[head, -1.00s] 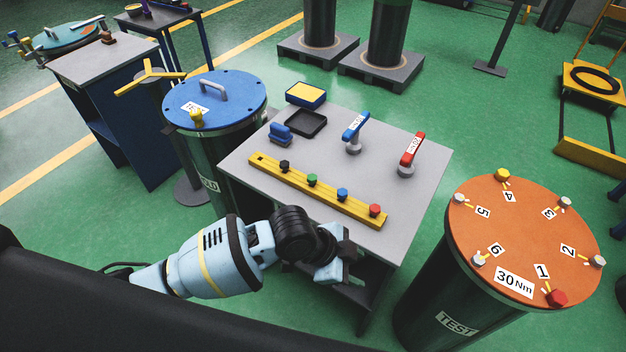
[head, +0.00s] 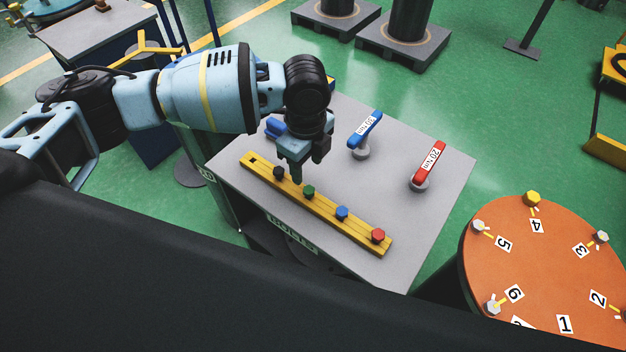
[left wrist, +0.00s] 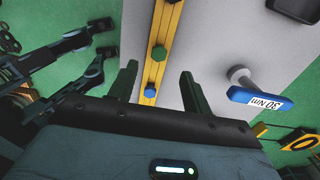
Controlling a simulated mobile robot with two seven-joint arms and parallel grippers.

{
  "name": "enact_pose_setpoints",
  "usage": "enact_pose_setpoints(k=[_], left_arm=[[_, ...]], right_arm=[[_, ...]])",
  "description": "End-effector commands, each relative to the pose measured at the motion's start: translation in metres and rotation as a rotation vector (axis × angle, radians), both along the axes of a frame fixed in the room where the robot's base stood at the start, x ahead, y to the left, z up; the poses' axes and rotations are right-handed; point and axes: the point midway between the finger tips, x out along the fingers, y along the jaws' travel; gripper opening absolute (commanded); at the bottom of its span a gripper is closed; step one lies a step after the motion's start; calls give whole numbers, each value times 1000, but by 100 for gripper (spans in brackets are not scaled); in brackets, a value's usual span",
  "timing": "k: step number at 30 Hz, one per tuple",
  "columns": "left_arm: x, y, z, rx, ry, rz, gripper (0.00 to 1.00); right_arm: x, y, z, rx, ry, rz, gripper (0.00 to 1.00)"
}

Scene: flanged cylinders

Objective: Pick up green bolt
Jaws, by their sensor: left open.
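A red bolt (head: 378,236) is at the rail's near right end. My left gripper (head: 302,170) is open and empty, above the rail close to the green bolt, pointing down. In the left wrist view the green bolt (left wrist: 158,53) lies just ahead of the two spread fingers (left wrist: 160,72), and the blue bolt (left wrist: 149,92) shows between them.
A blue 30 Nm wrench (head: 366,130) and a red 20 Nm wrench (head: 429,164) stand on the table (head: 330,120) to the right. A blue object (head: 274,128) sits behind the gripper. An orange drum (head: 560,250) stands at the right.

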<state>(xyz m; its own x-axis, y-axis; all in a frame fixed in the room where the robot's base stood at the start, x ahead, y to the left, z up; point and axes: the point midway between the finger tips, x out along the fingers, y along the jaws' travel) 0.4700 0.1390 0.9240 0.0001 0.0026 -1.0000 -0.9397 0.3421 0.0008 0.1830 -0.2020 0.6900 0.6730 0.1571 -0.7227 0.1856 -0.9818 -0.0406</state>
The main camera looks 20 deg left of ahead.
Motion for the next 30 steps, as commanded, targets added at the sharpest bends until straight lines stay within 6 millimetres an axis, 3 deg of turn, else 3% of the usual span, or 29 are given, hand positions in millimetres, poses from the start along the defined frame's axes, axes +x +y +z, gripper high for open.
enact_pose_setpoints(k=[5,10,17,24,30], left_arm=[[0,-1,-8,-1,1,1,49],[-1,-1,-25,-2,2,0,49],[0,-2,-33,-1,0,0,49],[-1,-4,-66,-1,1,1,49],[0,-4,-79,-2,0,1,49]], right_arm=[[-20,0,-11,-2,45,1,36],[-18,0,-11,-1,41,1,36],[-11,2,-8,5,28,-6,36],[-11,4,-8,8,28,-8,36],[-12,3,-9,8,30,-8,36]])
